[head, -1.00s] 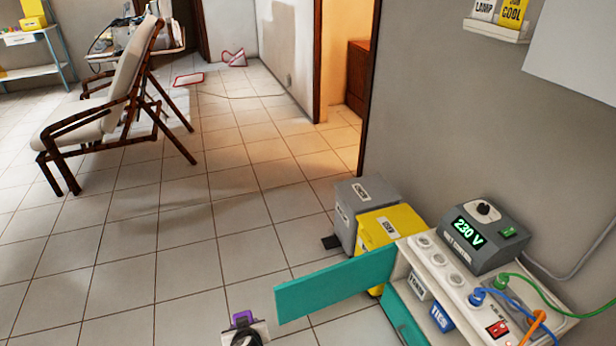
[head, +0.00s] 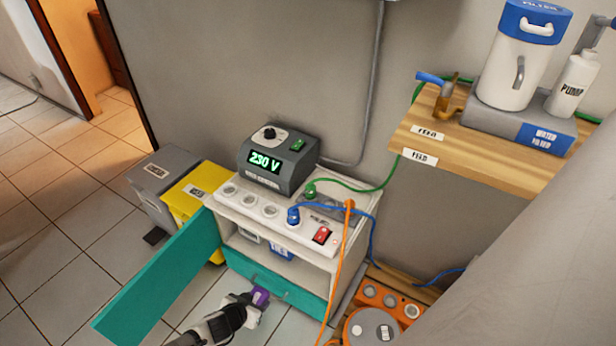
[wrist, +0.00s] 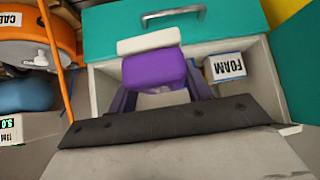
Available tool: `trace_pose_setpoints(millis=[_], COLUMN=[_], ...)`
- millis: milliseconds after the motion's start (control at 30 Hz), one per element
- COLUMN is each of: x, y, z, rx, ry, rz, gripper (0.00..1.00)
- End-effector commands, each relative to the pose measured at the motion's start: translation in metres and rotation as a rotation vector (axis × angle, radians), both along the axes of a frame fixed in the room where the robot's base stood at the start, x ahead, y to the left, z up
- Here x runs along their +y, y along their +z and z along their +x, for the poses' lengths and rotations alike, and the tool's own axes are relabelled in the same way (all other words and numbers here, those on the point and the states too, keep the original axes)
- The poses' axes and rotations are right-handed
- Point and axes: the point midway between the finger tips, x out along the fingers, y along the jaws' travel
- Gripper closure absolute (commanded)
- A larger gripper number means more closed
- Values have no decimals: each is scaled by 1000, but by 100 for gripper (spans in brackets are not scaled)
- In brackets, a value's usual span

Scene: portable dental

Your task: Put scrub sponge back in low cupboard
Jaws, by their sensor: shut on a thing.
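The scrub sponge (wrist: 153,68) is purple with a white layer, held between my gripper's (wrist: 160,92) fingers in the wrist view. In the head view my gripper (head: 250,303) is at the lower middle, with the purple sponge (head: 260,296) at its tip, in front of the cupboard's teal lower front. The low cupboard (head: 325,268) is white, with an open shelf space and a teal door (head: 165,280) swung out to the left. In the wrist view the sponge is before the cupboard opening and hides part of it. A box labelled FOAM (wrist: 225,66) is inside.
A grey voltage unit (head: 278,160) and sockets with plugged cables stand on the cupboard top. Yellow (head: 190,195) and grey (head: 150,190) bins stand left. An orange cable reel (head: 378,325) stands right, and an orange cable hangs beside the opening. A blue box (head: 280,252) is on the shelf.

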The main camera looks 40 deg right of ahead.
Motion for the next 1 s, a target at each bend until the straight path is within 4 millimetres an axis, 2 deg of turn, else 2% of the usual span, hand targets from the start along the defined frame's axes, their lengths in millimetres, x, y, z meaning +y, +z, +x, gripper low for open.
trace_pose_setpoints(millis=[33, 167, 333, 567, 667, 1000], x=[-9, -30, -48, -67, -88, -180], y=[-15, -26, -29, -28, -27, -29], z=[-1, -4, -3, -4, -5, -5], rx=[-5, -5, -3, 1, 1, 1], ry=[-95, -285, -441, -512, -516, -514], rz=[9, 7, 5, -1, -3, -1], gripper=[78, 78, 78, 78, 78, 78])
